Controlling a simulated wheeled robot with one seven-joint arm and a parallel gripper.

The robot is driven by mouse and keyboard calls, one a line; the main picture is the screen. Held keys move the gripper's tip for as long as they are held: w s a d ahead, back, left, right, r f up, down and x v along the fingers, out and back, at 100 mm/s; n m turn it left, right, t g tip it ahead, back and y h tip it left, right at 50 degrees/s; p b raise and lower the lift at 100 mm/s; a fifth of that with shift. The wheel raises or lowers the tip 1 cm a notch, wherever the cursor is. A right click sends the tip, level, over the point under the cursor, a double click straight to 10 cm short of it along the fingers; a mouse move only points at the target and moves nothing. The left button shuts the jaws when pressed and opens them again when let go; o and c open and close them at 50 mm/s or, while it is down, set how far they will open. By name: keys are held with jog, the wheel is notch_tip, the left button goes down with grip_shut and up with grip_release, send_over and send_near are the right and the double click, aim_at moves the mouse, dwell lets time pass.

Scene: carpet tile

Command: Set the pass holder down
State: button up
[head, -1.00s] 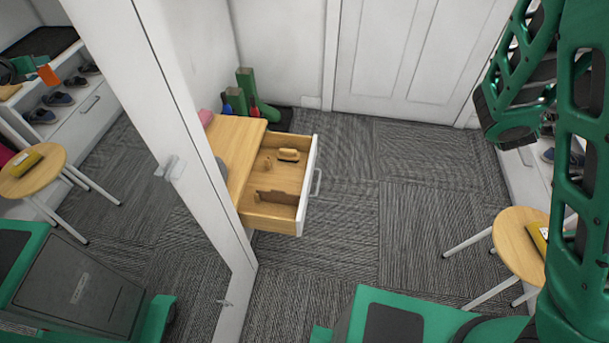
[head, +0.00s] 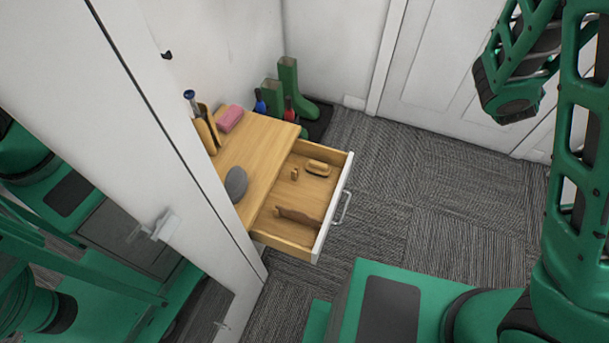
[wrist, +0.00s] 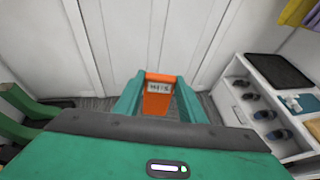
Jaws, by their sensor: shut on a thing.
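The pass holder (wrist: 157,102) is a small orange piece with a pale, dark-lettered label. In the wrist view it sits upright between the green fingers of my gripper (wrist: 159,82). My gripper is shut on it and holds it in front of a white panelled surface. In the head view neither the gripper nor the holder shows, only links of my arm at the right.
A wooden cabinet top (head: 256,150) holds a pink block (head: 230,118) and a dark oval (head: 236,183). Its drawer (head: 335,205) stands open with several wooden items. Green boots (head: 290,90) stand behind. A mirror is at left. A shoe rack (wrist: 268,125) shows at right. Carpet is clear beyond the drawer.

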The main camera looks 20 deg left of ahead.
jog(key=shift+w, duration=0.5)
jog(key=shift+a, duration=0.15)
jog(key=s+a+f+n+y, duration=0.1)
jog(key=a+f, duration=0.5)
jog(key=a, duration=0.4)
jog(key=a+f, duration=0.5)
jog(key=a, duration=0.5)
jog(key=s+a+f+n+y, duration=0.1)
jog(key=a+f, duration=0.5)
jog(key=a, duration=0.3)
jog(key=s+a+f+y, duration=0.1)
jog(key=s+a+f, duration=0.75)
jog(key=f, duration=0.25)
jog(key=s+a+f, duration=0.7)
jog(key=s+f, duration=0.3)
notch_tip(320, 180, down, 11)
jog(key=shift+s+a+t, duration=0.15)
jog(key=shift+t, duration=0.15)
